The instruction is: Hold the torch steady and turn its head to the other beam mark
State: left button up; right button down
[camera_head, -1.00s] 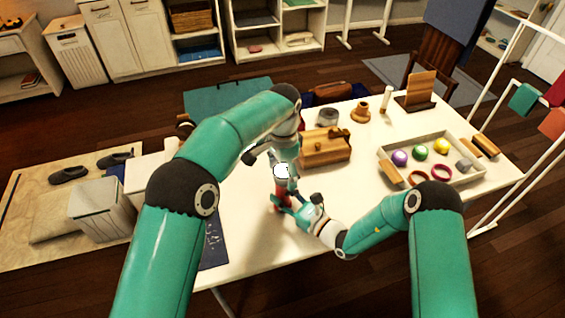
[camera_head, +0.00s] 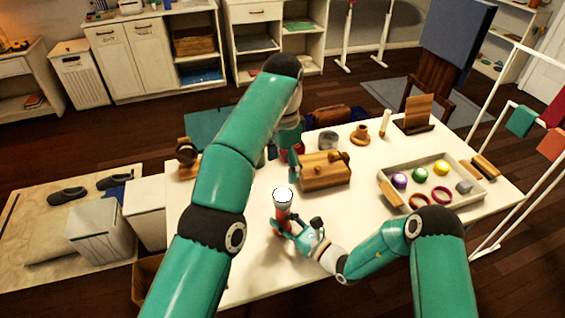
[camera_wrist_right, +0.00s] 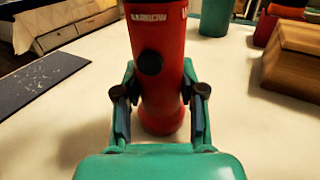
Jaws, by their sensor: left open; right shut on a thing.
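The torch (camera_head: 282,208) stands upright on the white table, with a bright white lens facing up and a red body. In the right wrist view its red body (camera_wrist_right: 160,85) shows a black button and the marks "NARROW" and a cut-off "W". The top of its head is out of that view. My right gripper (camera_head: 283,229) is shut around the lower body. My left gripper (camera_head: 284,155) is open and apart from the torch, above and beyond its head in the head view. Its fingers are partly hidden by my left arm.
A wooden box (camera_head: 325,170) stands right of my left gripper. A tray (camera_head: 455,194) with coloured balls and rings lies further right. A dark blue printed mat (camera_wrist_right: 40,78) lies left of the torch. The table in front of the torch is clear.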

dwell(0.4)
jog(key=c, duration=0.6)
grip_release()
